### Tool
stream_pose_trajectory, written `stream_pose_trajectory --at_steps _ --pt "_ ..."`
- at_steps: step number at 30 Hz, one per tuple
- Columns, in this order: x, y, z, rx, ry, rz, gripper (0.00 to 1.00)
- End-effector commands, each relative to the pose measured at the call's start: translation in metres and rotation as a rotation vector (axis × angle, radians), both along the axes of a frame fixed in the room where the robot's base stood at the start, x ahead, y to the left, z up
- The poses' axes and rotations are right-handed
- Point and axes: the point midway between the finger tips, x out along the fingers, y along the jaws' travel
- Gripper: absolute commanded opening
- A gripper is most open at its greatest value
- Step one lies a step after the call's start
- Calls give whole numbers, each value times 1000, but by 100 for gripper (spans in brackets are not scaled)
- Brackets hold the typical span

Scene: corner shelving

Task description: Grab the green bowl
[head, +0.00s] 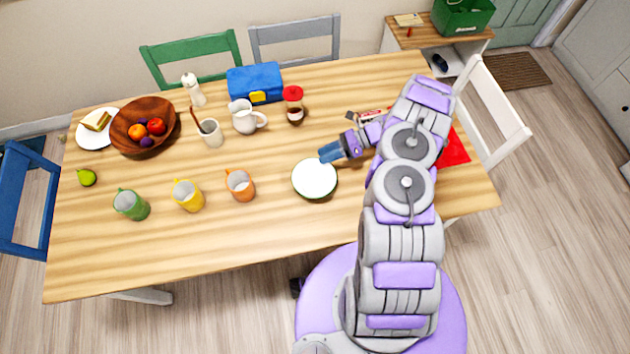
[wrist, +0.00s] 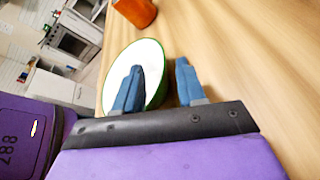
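The green bowl (head: 315,180) has a white inside and a green rim. It stands upright on the table, right of the orange mug (head: 240,185). In the head view, my gripper (head: 330,153) is at the bowl's far right rim, with its blue fingers pointing left. In the wrist view, the bowl (wrist: 117,72) lies beyond my gripper (wrist: 160,78). The fingers are apart. The left finger overlaps the bowl's white inside, the right one shows over bare wood, and the rim appears between them. I cannot tell whether either finger touches the bowl.
The wooden table (head: 230,240) also holds a yellow mug (head: 188,195), a green mug (head: 131,204), a white pitcher (head: 245,117), a red-lidded jar (head: 294,105), a fruit bowl (head: 145,128) and a blue lunchbox (head: 255,82). The table's front strip is clear. A white chair (head: 495,110) stands at right.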

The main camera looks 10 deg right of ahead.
Motion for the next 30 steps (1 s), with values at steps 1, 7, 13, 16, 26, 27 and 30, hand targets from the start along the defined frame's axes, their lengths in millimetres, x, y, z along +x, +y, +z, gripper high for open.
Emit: stream_pose_trajectory --at_steps 1,7,13,16,26,27,30 --pt "0 4 -2 1 1 2 40" --pt "2 30 -12 -1 3 4 40" --pt "2 47 -17 0 1 0 40" --pt "2 47 -17 0 0 1 40" --pt "2 46 -17 0 0 1 16" --pt "2 46 -17 0 0 1 12" --pt "2 47 -17 0 0 1 2"
